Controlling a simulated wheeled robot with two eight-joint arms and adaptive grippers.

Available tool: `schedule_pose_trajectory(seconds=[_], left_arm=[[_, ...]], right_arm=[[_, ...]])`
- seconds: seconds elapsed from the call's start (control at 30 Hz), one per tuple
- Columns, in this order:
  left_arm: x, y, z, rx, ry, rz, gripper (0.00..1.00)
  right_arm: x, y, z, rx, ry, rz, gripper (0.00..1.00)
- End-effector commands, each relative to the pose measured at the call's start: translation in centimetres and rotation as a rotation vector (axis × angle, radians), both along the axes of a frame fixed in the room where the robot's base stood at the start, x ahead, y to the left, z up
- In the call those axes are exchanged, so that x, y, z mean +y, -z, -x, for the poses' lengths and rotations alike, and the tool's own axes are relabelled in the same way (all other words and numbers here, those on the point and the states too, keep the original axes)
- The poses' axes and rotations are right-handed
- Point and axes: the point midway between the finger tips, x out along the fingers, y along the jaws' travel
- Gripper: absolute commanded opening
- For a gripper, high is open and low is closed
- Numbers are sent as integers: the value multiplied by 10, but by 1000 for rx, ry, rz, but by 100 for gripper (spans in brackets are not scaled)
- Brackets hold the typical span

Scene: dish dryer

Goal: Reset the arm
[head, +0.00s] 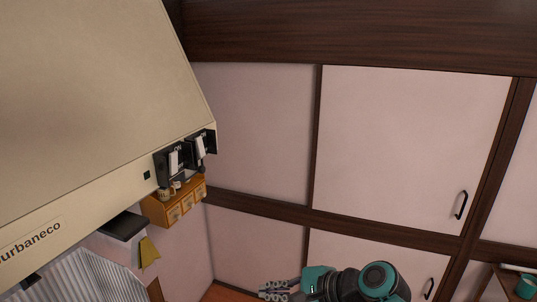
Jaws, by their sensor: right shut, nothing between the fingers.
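My right arm shows at the bottom edge, with teal and dark joints. Its right gripper (272,291) points to the left and is shut, with nothing visible between its fingers. It is partly cut off by the bottom of the view. My left gripper is not in view.
A large beige hood-like unit (90,90) with dark fittings fills the upper left. Below it are a small wooden drawer box (180,205) and a yellow cloth (149,252). Pale cupboard doors (400,150) with dark frames stand behind. A teal pot (526,286) sits at the lower right.

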Motion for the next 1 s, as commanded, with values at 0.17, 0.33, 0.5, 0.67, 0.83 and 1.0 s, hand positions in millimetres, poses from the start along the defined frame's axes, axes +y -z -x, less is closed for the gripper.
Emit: schedule_pose_trajectory(seconds=[0.17, 0.33, 0.5, 0.67, 0.83, 1.0], left_arm=[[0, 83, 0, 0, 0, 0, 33], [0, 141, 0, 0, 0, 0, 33], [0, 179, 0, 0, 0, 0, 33], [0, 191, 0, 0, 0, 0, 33], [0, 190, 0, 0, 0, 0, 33], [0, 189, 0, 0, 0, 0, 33]], right_arm=[[-53, 147, 33, -267, -184, 465, 0], [-111, 253, 60, -464, -436, 908, 0], [-157, 317, 78, -571, -676, 1233, 0], [-176, 337, 85, -605, -800, 1375, 0], [-180, 336, 86, -611, -823, 1400, 0], [-180, 336, 86, -610, -820, 1397, 0]])
